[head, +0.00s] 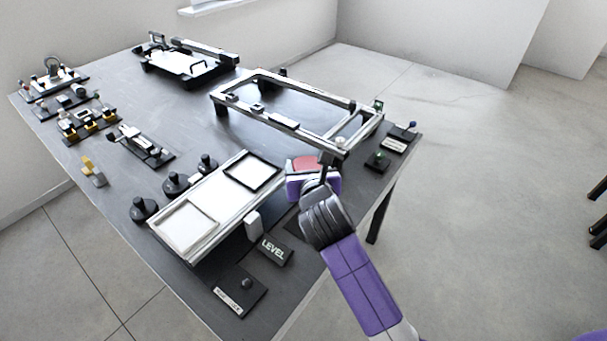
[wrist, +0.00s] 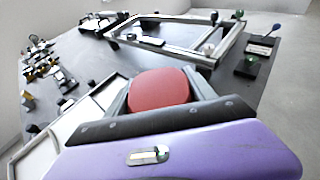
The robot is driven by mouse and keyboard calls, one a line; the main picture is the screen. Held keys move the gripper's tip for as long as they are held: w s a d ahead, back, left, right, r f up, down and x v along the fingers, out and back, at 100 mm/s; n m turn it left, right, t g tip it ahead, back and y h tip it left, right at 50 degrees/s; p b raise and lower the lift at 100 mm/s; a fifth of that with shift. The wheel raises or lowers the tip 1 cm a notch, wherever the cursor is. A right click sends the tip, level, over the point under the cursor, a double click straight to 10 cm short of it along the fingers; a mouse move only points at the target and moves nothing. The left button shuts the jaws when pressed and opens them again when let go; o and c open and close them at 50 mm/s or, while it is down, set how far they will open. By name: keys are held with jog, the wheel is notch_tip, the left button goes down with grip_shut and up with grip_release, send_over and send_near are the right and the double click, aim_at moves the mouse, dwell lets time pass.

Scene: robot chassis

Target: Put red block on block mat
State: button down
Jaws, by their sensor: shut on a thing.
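The red block (head: 300,164) is held in my gripper (head: 306,170), above the right front side of the dark table. In the wrist view the red block (wrist: 158,90) sits between the two grey fingers, which are shut on it. Its underside is hidden. A flat dark patch (head: 289,222) on the table, partly behind my arm, may be the block mat; I cannot tell for sure. A light tray (head: 212,203) with a white dark-framed square and a pale square lies left of my gripper.
A metal rectangular frame (head: 297,113) stands behind my gripper. A LEVEL block (head: 272,250) and a dark plate with a knob (head: 239,291) are at the front. A green-button box (head: 378,161) is to the right. Several small fixtures line the left side.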

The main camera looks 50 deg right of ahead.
notch_tip(320, 180, down, 16)
jog(key=b, duration=0.3)
jog(key=shift+w+f, duration=0.1)
jog(key=shift+f, duration=0.05)
jog(key=shift+f, duration=0.1)
dwell(0.3)
jog(key=shift+c, duration=1.6)
grip_release()
jog(key=shift+f, duration=0.15)
jog(key=v, duration=1.2)
